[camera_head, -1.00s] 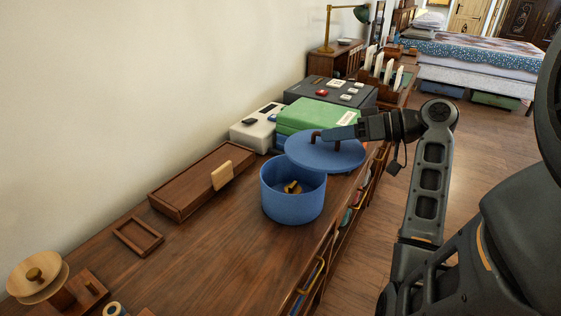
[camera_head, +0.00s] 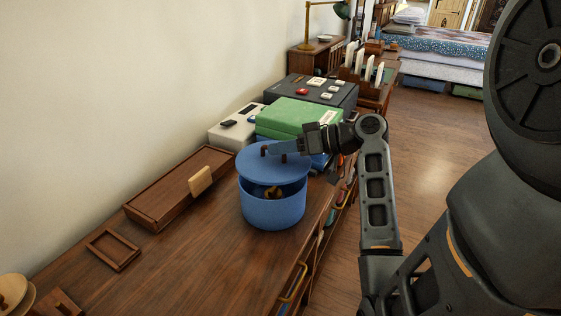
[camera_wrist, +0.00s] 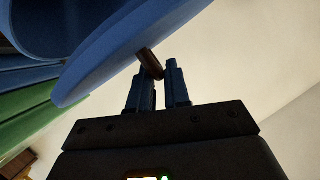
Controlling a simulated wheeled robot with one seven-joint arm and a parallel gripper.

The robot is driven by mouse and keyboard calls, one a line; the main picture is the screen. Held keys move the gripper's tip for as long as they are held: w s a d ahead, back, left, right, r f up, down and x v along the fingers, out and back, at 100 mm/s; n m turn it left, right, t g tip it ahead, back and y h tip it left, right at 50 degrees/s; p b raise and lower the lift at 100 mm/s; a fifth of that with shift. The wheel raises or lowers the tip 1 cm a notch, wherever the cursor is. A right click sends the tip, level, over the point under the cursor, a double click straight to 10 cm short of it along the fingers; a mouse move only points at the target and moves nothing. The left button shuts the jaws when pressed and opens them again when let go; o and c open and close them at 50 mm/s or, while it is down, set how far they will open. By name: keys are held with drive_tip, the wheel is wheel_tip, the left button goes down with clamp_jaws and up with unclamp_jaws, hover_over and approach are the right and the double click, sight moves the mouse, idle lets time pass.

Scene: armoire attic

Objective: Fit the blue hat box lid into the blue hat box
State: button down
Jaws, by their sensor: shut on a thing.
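The blue hat box (camera_head: 272,211) stands upright on the wooden dresser top, with brownish-yellow contents (camera_head: 268,191) showing through the gap at its front. The round blue lid (camera_head: 262,170) is over the box, tilted, with its front edge raised above the near rim. Whether its back edge touches the box is hidden. My gripper (camera_head: 275,149) is shut on the lid's brown handle at the lid's top. In the wrist view the fingers (camera_wrist: 160,82) close around the brown handle (camera_wrist: 150,63), and the lid (camera_wrist: 125,45) shows beside them.
A green box (camera_head: 297,113) sits right behind the lid, near my wrist. A white device (camera_head: 236,127) and a dark grey case (camera_head: 325,93) stand farther back. A long wooden box (camera_head: 180,187) and a small wooden frame (camera_head: 113,250) lie left.

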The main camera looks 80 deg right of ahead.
sight(288, 161)
drive_tip(key=shift+w+a+f, duration=0.1)
drive_tip(key=shift+w+f, duration=0.05)
drive_tip(key=shift+f, duration=1.95)
drive_tip(key=shift+f, duration=0.15)
drive_tip(key=c, duration=1.1)
unclamp_jaws()
drive_tip(key=shift+r, duration=0.2)
drive_tip(key=v, duration=1.2)
drive_tip(key=shift+b, duration=0.3)
